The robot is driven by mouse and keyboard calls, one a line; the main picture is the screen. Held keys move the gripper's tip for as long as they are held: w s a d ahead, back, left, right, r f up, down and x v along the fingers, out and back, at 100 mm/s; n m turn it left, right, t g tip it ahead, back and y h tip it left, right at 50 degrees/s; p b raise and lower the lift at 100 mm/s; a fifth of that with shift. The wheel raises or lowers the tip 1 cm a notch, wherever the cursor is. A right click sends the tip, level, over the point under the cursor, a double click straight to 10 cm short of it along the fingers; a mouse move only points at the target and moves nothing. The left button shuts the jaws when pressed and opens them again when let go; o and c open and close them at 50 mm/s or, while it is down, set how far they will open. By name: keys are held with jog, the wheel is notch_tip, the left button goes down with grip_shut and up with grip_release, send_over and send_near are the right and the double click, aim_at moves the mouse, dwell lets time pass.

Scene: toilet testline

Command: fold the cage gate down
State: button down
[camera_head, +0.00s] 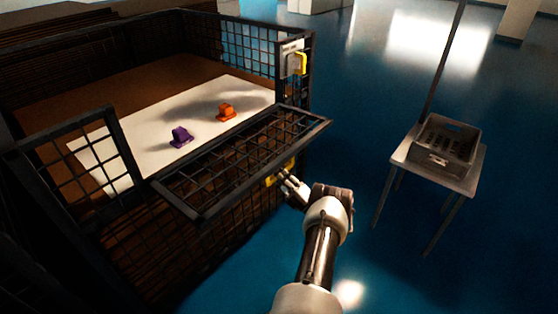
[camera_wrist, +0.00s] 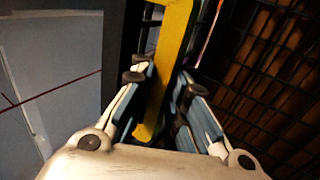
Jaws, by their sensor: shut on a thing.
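The cage gate (camera_head: 243,160) is a dark mesh panel on the front of the cage (camera_head: 297,112). It leans outward from the cage opening, tilted over and away from upright; its exact angle is hard to judge. A yellow handle (camera_head: 289,164) shows at the gate's outer side. My gripper (camera_head: 281,177) reaches it from below right. In the wrist view the yellow handle (camera_wrist: 174,45) runs between the two fingers of my gripper (camera_wrist: 163,88), which is shut on it. The fingers partly hide the handle.
Inside the cage, a purple object (camera_head: 181,137) and an orange object (camera_head: 226,112) sit on a white sheet (camera_head: 150,122). A yellow latch part (camera_head: 300,63) is on the right post. A grey crate (camera_head: 446,145) stands on a small table (camera_head: 405,153) at right. Blue floor between is clear.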

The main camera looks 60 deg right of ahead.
jog(key=shift+s+d+f, duration=0.15)
jog(key=shift+s+f, duration=0.15)
jog(key=shift+f, duration=0.2)
jog(key=c, duration=1.8)
grip_release()
jog(key=shift+s+r, duration=0.1)
jog(key=shift+s, duration=0.1)
jog(key=shift+o, duration=1.1)
jog(key=shift+w, duration=0.1)
jog(key=shift+w, duration=0.1)
jog(key=v, duration=1.2)
